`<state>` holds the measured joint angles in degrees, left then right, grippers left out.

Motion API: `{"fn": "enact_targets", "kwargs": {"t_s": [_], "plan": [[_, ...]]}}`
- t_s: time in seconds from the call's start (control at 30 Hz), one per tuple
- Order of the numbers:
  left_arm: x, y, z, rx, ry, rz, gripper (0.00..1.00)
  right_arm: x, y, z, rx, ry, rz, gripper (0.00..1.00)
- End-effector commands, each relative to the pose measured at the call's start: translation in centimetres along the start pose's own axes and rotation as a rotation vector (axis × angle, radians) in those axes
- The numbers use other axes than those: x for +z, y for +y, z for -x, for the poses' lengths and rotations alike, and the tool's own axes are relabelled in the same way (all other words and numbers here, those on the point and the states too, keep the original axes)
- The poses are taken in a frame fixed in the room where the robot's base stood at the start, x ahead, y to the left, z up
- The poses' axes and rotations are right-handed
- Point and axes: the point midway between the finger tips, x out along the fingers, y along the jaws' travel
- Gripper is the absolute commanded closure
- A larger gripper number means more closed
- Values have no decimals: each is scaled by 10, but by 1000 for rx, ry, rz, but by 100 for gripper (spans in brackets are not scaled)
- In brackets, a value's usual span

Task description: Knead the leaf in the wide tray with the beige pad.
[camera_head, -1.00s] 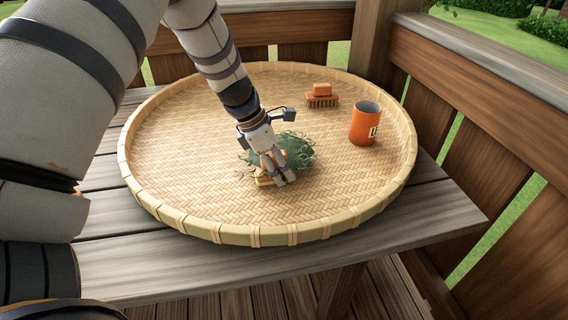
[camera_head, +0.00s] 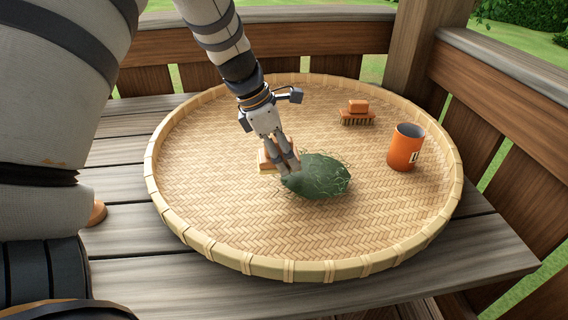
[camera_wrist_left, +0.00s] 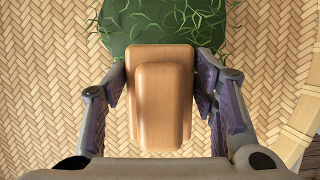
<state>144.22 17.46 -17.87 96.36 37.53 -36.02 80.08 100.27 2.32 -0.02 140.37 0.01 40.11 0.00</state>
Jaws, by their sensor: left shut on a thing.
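The wide tray (camera_head: 230,226) is a round woven bamboo tray on the wooden table. The leaf (camera_head: 318,178), a dark green clump with thin light strands, lies near the tray's middle; it also shows at the top of the left wrist view (camera_wrist_left: 150,22). My left gripper (camera_head: 284,168) is shut on the beige pad (camera_head: 266,161), at the leaf's left edge. In the left wrist view the pad (camera_wrist_left: 160,100) sits between both fingers, its far end overlapping the leaf. Whether the pad presses on the leaf, I cannot tell. My right gripper is not in view.
An orange brush (camera_head: 357,113) stands at the tray's back right. An orange cup (camera_head: 404,148) stands upright at the tray's right. The tray's left and front areas are bare. Wooden railings (camera_head: 510,95) border the table behind and to the right.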

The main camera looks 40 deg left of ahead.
Motion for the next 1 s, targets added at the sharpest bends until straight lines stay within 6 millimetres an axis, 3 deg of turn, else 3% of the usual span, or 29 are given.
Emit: {"fn": "enact_targets", "kwargs": {"t_s": [0.13,0.47,0.67,1.0], "plan": [[6,-2,13,0,-1,-5,100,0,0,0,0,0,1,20],[6,-3,16,-1,-1,-5,100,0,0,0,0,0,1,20],[14,-3,33,1,-1,-7,100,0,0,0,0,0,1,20],[14,-3,33,-1,-1,-5,100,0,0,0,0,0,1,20]]}}
